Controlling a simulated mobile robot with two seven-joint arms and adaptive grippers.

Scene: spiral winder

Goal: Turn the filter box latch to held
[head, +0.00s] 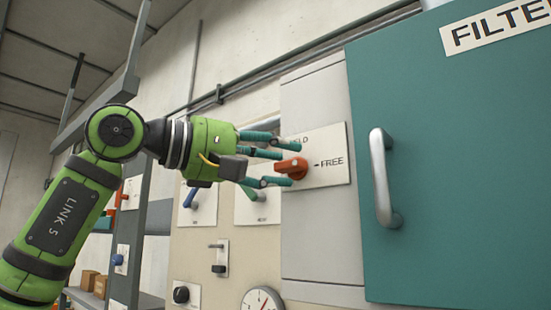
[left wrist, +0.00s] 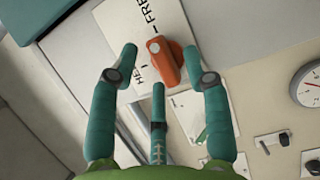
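The filter box latch (head: 292,168) is an orange knob on a white plate (head: 335,155) marked FREE at the right and HELD, partly covered, at the upper left. In the left wrist view the knob (left wrist: 167,62) has its white-dotted end towards the FREE mark. My left gripper (head: 284,163) is open at the plate, its three teal fingers spread. In the left wrist view the knob lies between the two outer fingers, with the third finger below it. I cannot tell whether any finger touches it. My right gripper is in neither view.
The teal door (head: 450,180) with a grey bar handle (head: 382,178) stands right of the latch. Left and below are a blue lever (head: 190,197), a green lever (head: 250,193), a black knob (head: 181,294) and a round gauge (head: 262,302). A grey frame (head: 128,240) stands further left.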

